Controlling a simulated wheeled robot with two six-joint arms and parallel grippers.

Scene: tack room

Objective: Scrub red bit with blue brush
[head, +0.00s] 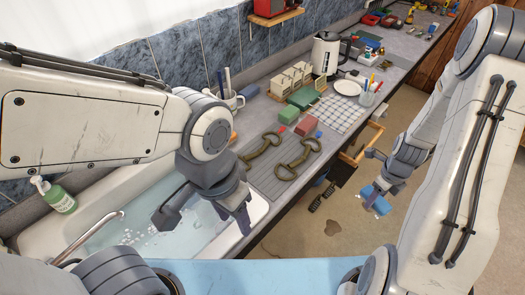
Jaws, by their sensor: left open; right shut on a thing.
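Two olive-brown metal bits lie on the grey ribbed drainboard (268,184) beside the sink. The left bit (262,147) has a small red mark (282,128) by its far end. The right bit (293,163) has a small blue mark (319,134) by its far end. My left gripper (205,218) is open and empty over the water at the sink's right side, short of the bits. My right gripper (381,184) is shut on the blue brush (376,204), held out over the floor to the right of the counter. The brush's bristles are not clear.
The water-filled white sink (100,213) has a curved tap (90,236) and a green soap bottle (59,196). Behind the bits stand green and red blocks, a striped cloth (340,113), a kettle (326,52) and a pen cup (368,97). An open drawer (362,146) juts out.

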